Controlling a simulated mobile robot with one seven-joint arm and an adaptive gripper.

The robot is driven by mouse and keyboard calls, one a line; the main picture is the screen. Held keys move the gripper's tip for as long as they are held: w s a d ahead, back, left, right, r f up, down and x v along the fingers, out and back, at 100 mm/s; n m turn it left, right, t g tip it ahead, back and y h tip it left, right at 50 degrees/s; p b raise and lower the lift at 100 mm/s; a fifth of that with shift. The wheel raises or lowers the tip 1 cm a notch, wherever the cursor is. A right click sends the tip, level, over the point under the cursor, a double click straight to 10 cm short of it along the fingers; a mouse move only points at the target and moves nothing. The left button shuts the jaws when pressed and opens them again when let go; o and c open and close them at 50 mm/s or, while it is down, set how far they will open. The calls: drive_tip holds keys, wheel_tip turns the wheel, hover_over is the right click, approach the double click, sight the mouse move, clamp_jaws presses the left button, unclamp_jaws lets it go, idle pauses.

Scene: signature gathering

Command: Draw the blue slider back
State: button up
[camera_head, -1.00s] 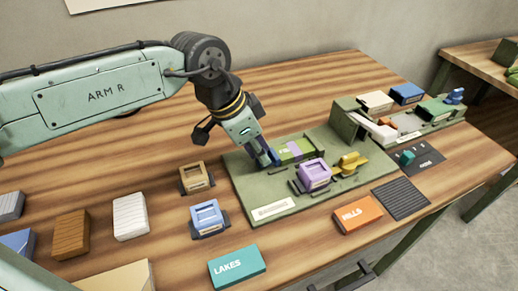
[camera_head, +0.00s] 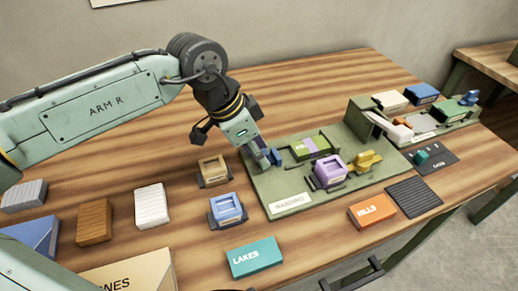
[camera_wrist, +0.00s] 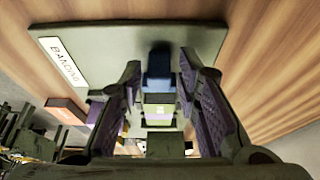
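The blue slider (camera_head: 275,157) sits on the green board (camera_head: 289,203), left of a green and purple block (camera_head: 311,146). In the wrist view the blue slider (camera_wrist: 158,66) shows between and near the fingertips. My gripper (camera_head: 265,160) reaches down to the left of the slider in the head view. In the wrist view its two fingers (camera_wrist: 160,75) are parted, with a narrow gap beside the slider. Whether a finger touches the slider is hard to see.
A purple block (camera_head: 330,171) and a yellow piece (camera_head: 367,161) are also on the board. Brown (camera_head: 212,171) and blue (camera_head: 227,209) blocks in holders stand left of it. LAKES (camera_head: 256,257) and HILLS (camera_head: 371,211) blocks lie in front. A second green station is at right.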

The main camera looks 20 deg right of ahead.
drive_tip(key=shift+o, duration=0.6)
drive_tip(key=shift+d, duration=0.1)
drive_tip(key=shift+r, duration=0.1)
drive_tip(key=shift+r, duration=0.35)
drive_tip(key=v, duration=1.1)
drive_tip(key=shift+a, duration=0.25)
drive_tip(key=shift+s, duration=0.1)
